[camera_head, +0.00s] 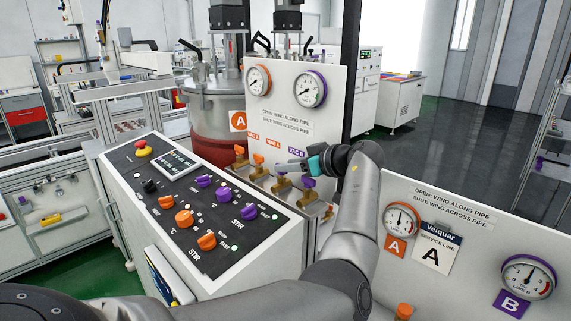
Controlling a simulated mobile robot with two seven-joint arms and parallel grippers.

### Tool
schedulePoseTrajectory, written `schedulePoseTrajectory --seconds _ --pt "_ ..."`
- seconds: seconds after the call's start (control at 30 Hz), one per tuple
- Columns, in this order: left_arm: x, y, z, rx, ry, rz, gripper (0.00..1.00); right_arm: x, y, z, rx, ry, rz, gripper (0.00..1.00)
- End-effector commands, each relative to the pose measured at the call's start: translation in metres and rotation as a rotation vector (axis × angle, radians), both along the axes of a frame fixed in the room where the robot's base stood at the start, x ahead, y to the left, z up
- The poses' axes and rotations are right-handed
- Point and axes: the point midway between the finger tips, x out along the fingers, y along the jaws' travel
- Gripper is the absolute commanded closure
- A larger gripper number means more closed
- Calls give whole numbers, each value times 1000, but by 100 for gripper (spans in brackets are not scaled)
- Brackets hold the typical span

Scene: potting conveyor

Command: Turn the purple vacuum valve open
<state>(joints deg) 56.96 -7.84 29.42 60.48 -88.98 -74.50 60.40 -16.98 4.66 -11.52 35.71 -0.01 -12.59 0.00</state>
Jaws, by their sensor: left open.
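A white panel carries a row of brass valves with coloured wings. Two valves at its left have orange wings (259,158). The purple vacuum valve (281,184) stands under the purple "VAC B" label (296,151); its brass body shows, but my gripper mostly hides its wing, so I cannot tell its angle. Another valve with a purple wing (308,183) is just to its right. My left gripper (281,168) is open and reaches leftward, its fingers at the purple vacuum valve. I cannot tell whether they touch it. My right gripper is not in view.
A control box (200,205) with orange and purple knobs stands left of the valves. Gauges (310,88) sit above them on the panel. A second white panel (450,245) with gauges is at the right front. A steel tank (215,105) stands behind.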

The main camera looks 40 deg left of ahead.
Motion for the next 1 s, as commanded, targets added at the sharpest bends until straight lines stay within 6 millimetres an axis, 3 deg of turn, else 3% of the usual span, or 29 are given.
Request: schedulePoseTrajectory --seconds 0.2,0.5,0.87,1.0 --pt "2 16 -7 0 0 0 56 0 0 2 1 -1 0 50" --pt "2 18 -7 0 -1 0 57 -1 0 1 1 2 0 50" --pt "2 17 -7 0 0 0 98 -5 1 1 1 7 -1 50" --pt "2 17 -7 0 0 0 100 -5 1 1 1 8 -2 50"
